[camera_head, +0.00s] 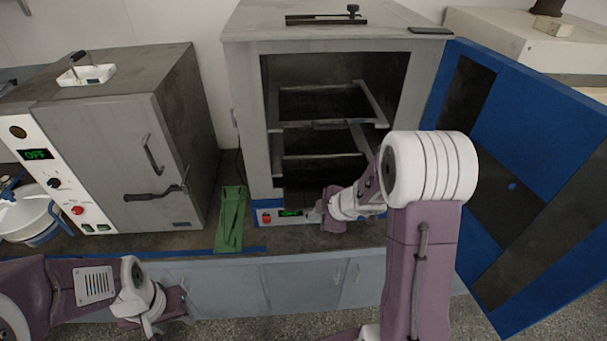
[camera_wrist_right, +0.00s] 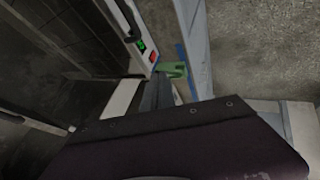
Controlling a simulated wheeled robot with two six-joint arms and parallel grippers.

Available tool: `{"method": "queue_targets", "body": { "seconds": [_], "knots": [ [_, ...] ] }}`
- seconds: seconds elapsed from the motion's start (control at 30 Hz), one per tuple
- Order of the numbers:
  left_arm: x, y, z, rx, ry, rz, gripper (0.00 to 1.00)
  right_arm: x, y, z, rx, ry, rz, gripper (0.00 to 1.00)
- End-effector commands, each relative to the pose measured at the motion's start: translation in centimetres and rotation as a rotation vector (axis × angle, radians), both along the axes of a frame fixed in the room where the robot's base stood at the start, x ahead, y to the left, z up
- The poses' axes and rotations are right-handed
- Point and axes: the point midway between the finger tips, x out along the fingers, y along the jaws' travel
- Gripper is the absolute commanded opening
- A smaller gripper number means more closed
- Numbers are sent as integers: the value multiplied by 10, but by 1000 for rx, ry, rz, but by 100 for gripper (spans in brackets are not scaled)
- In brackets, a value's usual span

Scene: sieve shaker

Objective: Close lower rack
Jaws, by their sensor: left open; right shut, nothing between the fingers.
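The grey oven (camera_head: 242,110) stands with its blue door (camera_head: 540,150) swung wide open to the right. Inside, the upper rack (camera_head: 325,124) and the lower rack (camera_head: 318,157) sit one above the other. How far the lower rack sticks out is hard to tell. My right gripper (camera_head: 333,208) is shut and empty, low at the front of the oven opening, below the lower rack; contact cannot be made out. In the right wrist view the gripper (camera_wrist_right: 160,92) points toward the oven's control panel (camera_wrist_right: 140,45). My left gripper (camera_head: 168,308) is open and empty, low in front of the counter.
A second grey oven (camera_head: 170,100), closed, stands at the left with a white tray (camera_head: 86,75) on top. A green object (camera_head: 230,218) lies on the counter between the ovens. The open door fills the right side. A white bowl (camera_head: 25,220) is at far left.

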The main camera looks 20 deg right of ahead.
Motion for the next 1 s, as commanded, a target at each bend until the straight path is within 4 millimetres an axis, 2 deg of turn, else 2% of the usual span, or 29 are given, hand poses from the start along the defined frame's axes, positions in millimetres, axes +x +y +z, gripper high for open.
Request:
{"method": "queue_targets", "body": {
  "seconds": [0.03, 0.07, 0.33, 0.8, 0.87, 1.0],
  "knots": [
    [-1, 0, 16, 0, 2, 0, 45, -2, -6, 12, 4, 11, -16, 0],
    [-1, 0, 17, 0, 2, 0, 45, -3, -8, 12, 4, 13, -22, 0],
    [-1, 0, 8, 0, 2, 0, 45, 0, -9, 1, 4, 13, -31, 0],
    [-1, 0, -23, 0, 2, 0, 45, 51, 17, -77, 3, 14, -30, 0],
    [-1, 0, -5, 0, 3, 0, 45, 62, 13, -66, 3, 12, -30, 0],
    [0, 0, 6, 0, 1, 0, 45, 80, 9, -68, 3, 12, -30, 0]
  ]
}}
